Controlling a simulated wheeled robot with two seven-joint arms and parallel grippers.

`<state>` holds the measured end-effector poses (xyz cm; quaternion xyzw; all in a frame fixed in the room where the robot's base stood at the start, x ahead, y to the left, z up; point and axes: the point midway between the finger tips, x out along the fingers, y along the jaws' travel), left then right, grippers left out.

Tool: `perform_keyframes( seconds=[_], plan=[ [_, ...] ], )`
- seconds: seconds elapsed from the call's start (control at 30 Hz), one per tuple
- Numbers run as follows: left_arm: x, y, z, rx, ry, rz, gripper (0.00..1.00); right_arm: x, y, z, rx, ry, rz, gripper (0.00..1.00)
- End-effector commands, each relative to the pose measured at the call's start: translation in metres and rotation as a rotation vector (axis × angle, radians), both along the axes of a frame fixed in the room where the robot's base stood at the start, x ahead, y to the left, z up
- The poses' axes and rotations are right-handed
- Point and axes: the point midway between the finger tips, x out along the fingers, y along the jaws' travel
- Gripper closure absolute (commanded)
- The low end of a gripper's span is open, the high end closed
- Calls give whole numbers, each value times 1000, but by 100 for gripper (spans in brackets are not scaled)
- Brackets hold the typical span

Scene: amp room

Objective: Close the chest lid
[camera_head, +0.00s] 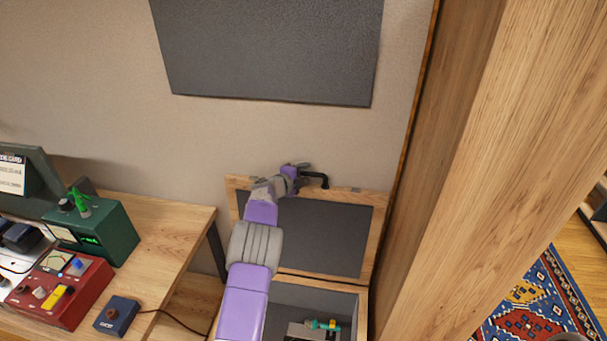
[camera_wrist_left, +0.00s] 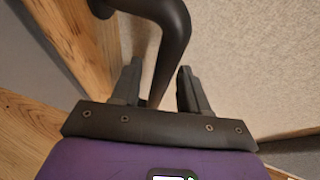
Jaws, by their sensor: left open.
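The chest (camera_head: 363,308) stands between the desk and a wooden post, with its box open at the bottom. Its lid (camera_head: 320,238), a dark panel in a wooden frame, is raised upright near the wall. A black handle (camera_head: 318,177) sits at the lid's top edge. My left gripper (camera_head: 303,173) is at the handle, open. In the left wrist view, the handle (camera_wrist_left: 174,40) passes between the two spread fingers of the left gripper (camera_wrist_left: 160,72); I cannot tell whether either finger touches it. My left arm hides the lid's left part. My right gripper is not visible.
A wooden desk (camera_head: 170,225) with colored devices stands to the left. A thick wooden post (camera_head: 480,190) stands close on the right. A dark wall panel (camera_head: 270,50) hangs above.

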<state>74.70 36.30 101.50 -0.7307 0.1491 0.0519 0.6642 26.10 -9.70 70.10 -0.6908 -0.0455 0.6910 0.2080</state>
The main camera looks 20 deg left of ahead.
Motion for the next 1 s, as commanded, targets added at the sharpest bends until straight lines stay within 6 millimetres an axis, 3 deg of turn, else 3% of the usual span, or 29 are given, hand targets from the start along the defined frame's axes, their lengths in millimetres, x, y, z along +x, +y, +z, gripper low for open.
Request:
perform_keyframes(
  seconds=[0.33, 0.63, 1.0],
  plan=[
    [2, 0, -1, -1, 0, 0, 56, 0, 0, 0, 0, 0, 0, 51],
    [2, 0, -1, -1, 0, 0, 100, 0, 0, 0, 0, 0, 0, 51],
    [3, -6, -1, -1, -8, -5, 100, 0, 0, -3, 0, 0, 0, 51]
  ],
)
